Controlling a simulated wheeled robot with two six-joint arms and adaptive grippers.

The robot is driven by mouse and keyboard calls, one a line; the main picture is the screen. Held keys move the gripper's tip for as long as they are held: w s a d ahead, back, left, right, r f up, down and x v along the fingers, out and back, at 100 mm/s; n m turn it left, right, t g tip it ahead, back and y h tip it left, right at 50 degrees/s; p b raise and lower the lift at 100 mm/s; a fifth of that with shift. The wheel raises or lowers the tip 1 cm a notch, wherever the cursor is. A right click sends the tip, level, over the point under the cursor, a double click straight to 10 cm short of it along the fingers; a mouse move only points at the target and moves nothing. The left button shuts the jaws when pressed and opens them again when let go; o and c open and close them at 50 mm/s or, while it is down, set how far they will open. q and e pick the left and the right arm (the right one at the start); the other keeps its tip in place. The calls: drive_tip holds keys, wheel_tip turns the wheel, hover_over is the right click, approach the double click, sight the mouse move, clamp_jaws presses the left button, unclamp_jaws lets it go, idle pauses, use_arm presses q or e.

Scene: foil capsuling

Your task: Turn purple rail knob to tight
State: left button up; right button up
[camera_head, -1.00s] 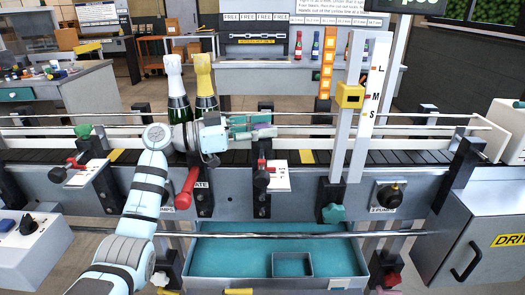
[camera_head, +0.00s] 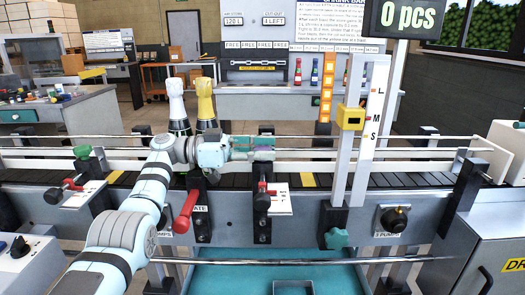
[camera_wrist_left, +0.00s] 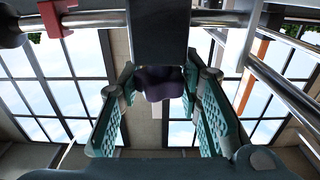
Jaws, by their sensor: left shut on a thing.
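The purple rail knob (camera_wrist_left: 158,83) shows dark purple in the left wrist view, between the two green finger pads of my left gripper (camera_wrist_left: 160,90). The fingers are shut on it from both sides. In the head view my left gripper (camera_head: 253,147) reaches in from the left at the rail, above the conveyor's front side, and its fingers hide most of the knob. The knob's turn angle and any tightness mark cannot be read. My right gripper is not in view.
Two bottles, one white-topped (camera_head: 176,105) and one gold-topped (camera_head: 206,105), stand just behind my left arm. A red lever (camera_head: 186,211) hangs below it. A yellow-blocked post (camera_head: 350,118) rises to the right.

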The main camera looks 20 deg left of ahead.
use_arm(q)
drive_tip(key=shift+f, duration=0.1)
drive_tip(key=o, duration=1.2)
drive_tip(key=shift+t, duration=0.5)
